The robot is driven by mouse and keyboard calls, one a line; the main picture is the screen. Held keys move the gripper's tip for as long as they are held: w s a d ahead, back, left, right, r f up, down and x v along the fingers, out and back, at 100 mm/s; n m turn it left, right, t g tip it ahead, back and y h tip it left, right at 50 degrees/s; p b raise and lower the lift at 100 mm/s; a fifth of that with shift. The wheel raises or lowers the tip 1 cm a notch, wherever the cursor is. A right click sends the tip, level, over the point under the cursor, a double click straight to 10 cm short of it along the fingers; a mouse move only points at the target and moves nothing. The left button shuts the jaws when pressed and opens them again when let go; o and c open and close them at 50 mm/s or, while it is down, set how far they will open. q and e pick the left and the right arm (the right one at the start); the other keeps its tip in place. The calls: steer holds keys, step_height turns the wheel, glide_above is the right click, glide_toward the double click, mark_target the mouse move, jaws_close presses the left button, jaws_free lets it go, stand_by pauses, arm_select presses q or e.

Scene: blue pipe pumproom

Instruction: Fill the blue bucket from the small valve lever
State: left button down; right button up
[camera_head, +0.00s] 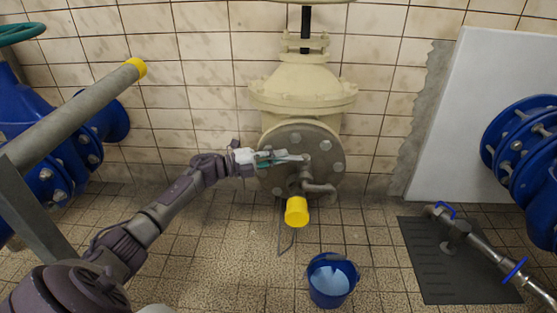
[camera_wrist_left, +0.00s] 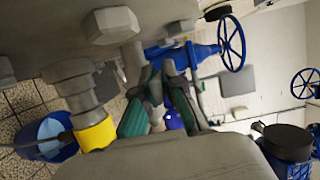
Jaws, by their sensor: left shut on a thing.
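The small valve lever (camera_head: 292,158) is a thin grey handle on the bolted flange of the cream valve. My left gripper (camera_head: 268,158), with green finger pads, reaches it from the left and is shut on it. In the left wrist view the pads of the left gripper (camera_wrist_left: 158,103) sit close around the lever, whose grip is partly hidden. The blue bucket (camera_head: 318,292) stands upright on the floor, in front and slightly right of the yellow-ended pipe (camera_head: 296,212). A pale surface shows inside the bucket; I cannot tell how full it is. The blue bucket (camera_wrist_left: 62,148) also shows at left in the wrist view. My right gripper is not in view.
The cream valve (camera_head: 303,90) stands against the tiled wall. A grey pipe with a yellow end (camera_head: 136,68) crosses at upper left. Blue pipework (camera_head: 525,150) is at right, above a dark mat (camera_head: 440,285). Tiled floor around the bucket is clear.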

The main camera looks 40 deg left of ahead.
arm_select(q)
steer(key=c, duration=1.3)
jaws_free()
steer(key=v, duration=0.7)
steer(key=shift+s+a, duration=0.15)
